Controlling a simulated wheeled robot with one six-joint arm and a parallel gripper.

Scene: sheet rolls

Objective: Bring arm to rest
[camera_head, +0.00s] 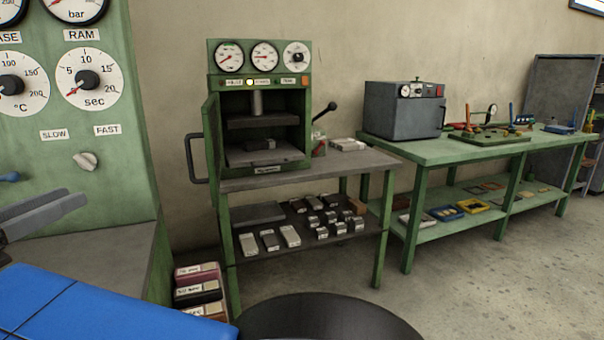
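What looks like my gripper (72,197) shows at the left edge as grey finger-like parts pointing right, in front of the green machine panel. Its base is cut off by the frame. The two finger parts overlap in this view, so I cannot tell the gap between them. I see nothing clearly held. The rest of my arm is not clearly visible.
A green press (213,140) with an open front stands on a table (345,169), with metal blocks on the shelf below. A grey oven (392,110) stands on a long green bench (455,147). Labelled boxes (198,272) sit lower left. The floor (480,290) at right is clear.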

